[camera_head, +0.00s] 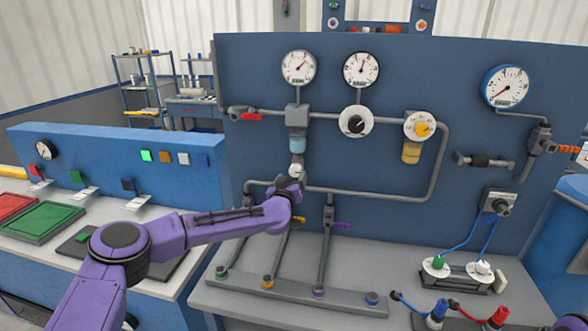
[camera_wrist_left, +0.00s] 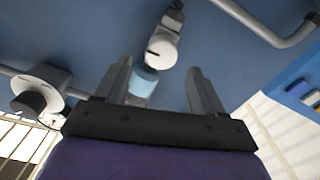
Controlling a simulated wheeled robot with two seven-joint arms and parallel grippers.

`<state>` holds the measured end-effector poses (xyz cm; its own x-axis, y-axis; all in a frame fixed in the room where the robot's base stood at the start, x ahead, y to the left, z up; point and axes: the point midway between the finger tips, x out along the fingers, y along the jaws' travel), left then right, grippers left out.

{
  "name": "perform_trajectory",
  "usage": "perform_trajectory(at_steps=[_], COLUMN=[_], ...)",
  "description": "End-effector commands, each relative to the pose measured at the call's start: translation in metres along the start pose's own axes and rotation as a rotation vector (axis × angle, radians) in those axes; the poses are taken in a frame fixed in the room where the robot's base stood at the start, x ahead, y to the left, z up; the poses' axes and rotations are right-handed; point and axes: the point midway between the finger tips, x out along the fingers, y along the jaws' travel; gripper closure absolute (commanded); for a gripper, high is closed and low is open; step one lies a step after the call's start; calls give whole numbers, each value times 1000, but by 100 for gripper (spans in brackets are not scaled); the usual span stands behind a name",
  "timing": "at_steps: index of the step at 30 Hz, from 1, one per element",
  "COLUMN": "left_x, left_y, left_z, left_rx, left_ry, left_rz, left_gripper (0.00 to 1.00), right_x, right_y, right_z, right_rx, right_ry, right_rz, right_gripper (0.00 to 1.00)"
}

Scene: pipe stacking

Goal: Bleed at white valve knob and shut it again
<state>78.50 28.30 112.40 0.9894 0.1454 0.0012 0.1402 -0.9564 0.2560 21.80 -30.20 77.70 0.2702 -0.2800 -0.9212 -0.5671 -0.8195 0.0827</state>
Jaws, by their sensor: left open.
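The white valve knob (camera_head: 295,171) is a small round knob below the light-blue filter bowl (camera_head: 296,144) on the blue panel. In the left wrist view the knob (camera_wrist_left: 162,48) has a dark slot line and shows just beyond the fingertips, between their lines. My left gripper (camera_head: 287,183) is at the knob from below and in front. In the wrist view its two fingers (camera_wrist_left: 159,66) are spread apart with nothing gripped between them. Contact with the knob cannot be told. The right gripper is not in view.
Grey pipes (camera_head: 375,193) run around the knob. A dark regulator knob (camera_head: 356,123), a yellow knob (camera_head: 421,128) and gauges (camera_head: 299,67) are on the panel. A red-handled valve (camera_head: 250,116) is at left. Upright pipes with a yellow (camera_head: 299,220) and a purple handle (camera_head: 341,225) stand below.

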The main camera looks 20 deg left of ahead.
Motion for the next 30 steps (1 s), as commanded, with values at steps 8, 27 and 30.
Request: perform_trajectory(at_steps=[8,27,30], left_x=[39,46,46], left_y=[-1,-3,-3], left_z=[-1,0,0], left_rx=[-2,-2,-4], left_ry=[1,0,0], left_rz=[-2,-4,-4], left_gripper=[31,87,87], right_x=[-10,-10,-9], right_y=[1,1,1], right_z=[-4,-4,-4], right_rx=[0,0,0], right_ry=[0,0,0], right_rz=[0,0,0], right_gripper=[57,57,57])
